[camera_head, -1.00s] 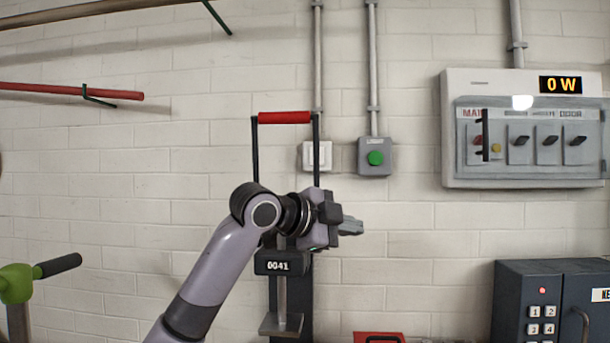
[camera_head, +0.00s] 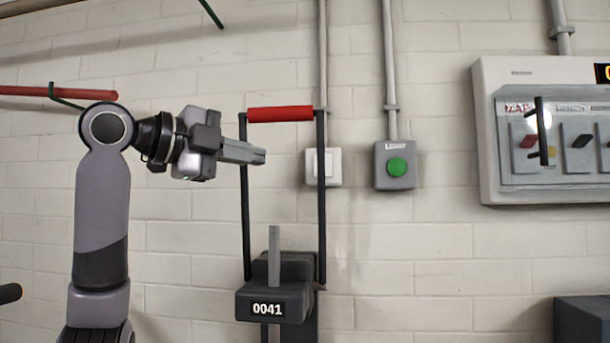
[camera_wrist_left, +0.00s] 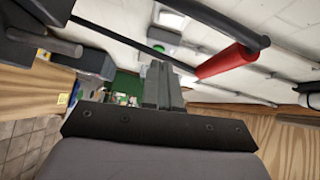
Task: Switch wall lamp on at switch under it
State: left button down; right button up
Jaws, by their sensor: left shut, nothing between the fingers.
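A white wall switch (camera_head: 323,167) is on the block wall in the head view, at the lower end of a conduit. A black post of the red-handled frame stands in front of part of it. No wall lamp shows in the head view. My left gripper (camera_head: 263,157) is shut and empty, level with the switch and to its left, pointing right. Its fingers pass in front of the frame's left post and end apart from the switch in the picture. The shut fingers also show in the left wrist view (camera_wrist_left: 162,84). My right gripper is not in view.
A black frame with a red handle (camera_head: 280,114) rises from a dark device marked 0041 (camera_head: 267,309), close to my left fingers. A grey box with a green button (camera_head: 396,166) is right of the switch. A breaker panel (camera_head: 487,130) is farther right.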

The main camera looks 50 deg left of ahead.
pick_arm(q)
jog(key=shift+d, duration=0.1)
jog(key=w+a+f+p, duration=0.1)
jog(key=w, duration=1.2)
jog(key=shift+a+f, duration=0.15)
jog(key=shift+a, duration=0.2)
jog(key=shift+f, duration=0.1)
